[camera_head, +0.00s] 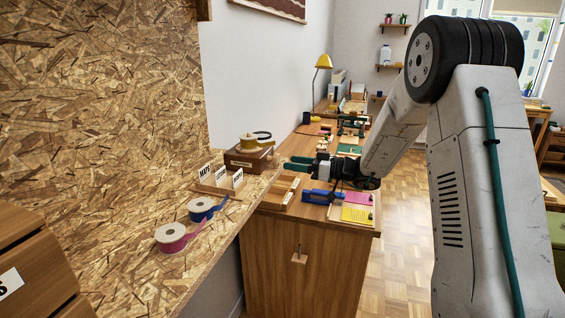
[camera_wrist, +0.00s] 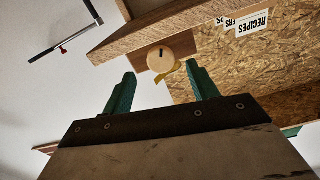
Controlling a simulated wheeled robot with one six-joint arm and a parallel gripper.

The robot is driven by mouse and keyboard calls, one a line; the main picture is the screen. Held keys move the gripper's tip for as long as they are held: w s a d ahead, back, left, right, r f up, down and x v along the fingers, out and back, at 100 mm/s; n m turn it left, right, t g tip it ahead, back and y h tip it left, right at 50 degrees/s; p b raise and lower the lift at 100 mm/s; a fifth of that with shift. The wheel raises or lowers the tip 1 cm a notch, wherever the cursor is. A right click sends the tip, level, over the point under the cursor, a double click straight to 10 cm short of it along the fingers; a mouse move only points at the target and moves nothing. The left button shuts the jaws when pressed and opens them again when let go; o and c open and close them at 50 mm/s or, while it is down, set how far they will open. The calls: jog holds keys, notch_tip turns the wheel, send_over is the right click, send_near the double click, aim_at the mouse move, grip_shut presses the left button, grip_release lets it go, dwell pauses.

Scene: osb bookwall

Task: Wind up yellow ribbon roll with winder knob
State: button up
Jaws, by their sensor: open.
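The yellow ribbon roll (camera_head: 249,142) sits on top of a brown wooden box (camera_head: 240,160) at the far end of the chipboard shelf. In the wrist view a round pale wooden disc with a dark mark, seemingly the winder knob (camera_wrist: 158,59), lies ahead between my fingertips. A short strip of yellow ribbon (camera_wrist: 170,70) shows beside its lower right edge. My gripper (camera_head: 292,164) has green fingers and is open and empty, just right of the box in the head view. Its spread fingers also show in the wrist view (camera_wrist: 161,85), apart from the disc.
Blue (camera_head: 202,209) and pink (camera_head: 171,237) ribbon rolls lie nearer on the shelf, with loose tails. A wooden holder with label cards (camera_head: 219,181) stands in front of the box. A cluttered wooden bench (camera_head: 300,240) lies beyond. A chipboard wall (camera_head: 100,110) bounds the left.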

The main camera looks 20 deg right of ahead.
aim_at(279, 161)
jog(key=shift+x, duration=2.25)
jog(key=c, duration=1)
jog(key=m, duration=0.4)
jog(key=shift+m, duration=0.4)
jog(key=o, duration=1)
